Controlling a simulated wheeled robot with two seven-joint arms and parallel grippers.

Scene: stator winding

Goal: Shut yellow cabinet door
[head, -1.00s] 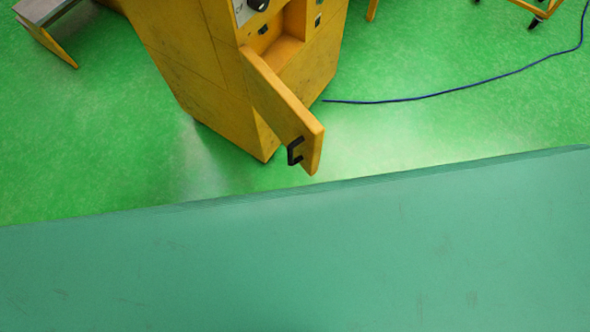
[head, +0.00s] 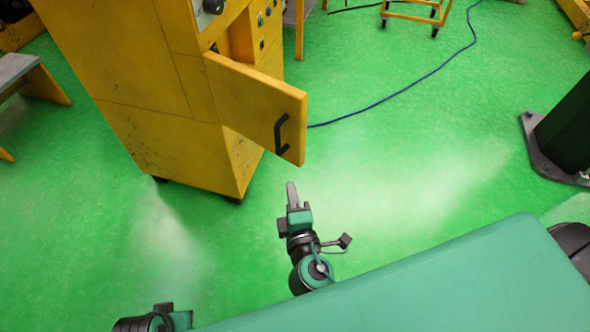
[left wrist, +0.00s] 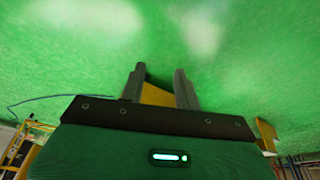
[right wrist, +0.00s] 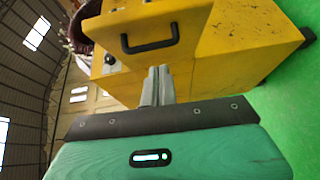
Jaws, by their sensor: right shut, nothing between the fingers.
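The yellow cabinet (head: 125,60) stands on the green floor in the head view. Its door (head: 240,92) is open and swung out toward me, with a black handle (head: 279,135) near its free edge. My right gripper (head: 292,190) is shut and empty, just below the door in the picture and apart from it. In the right wrist view its closed fingers (right wrist: 158,82) point at the yellow door, with the black handle (right wrist: 150,46) above them. My left gripper shows open in the left wrist view (left wrist: 159,82), with something yellow visible beyond its fingers.
A grey-topped yellow bench (head: 20,72) stands left of the cabinet. A blue cable (head: 400,90) runs across the floor to the right, toward a yellow trolley (head: 415,17). A dark post (head: 567,135) stands at the right. The floor around my right gripper is clear.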

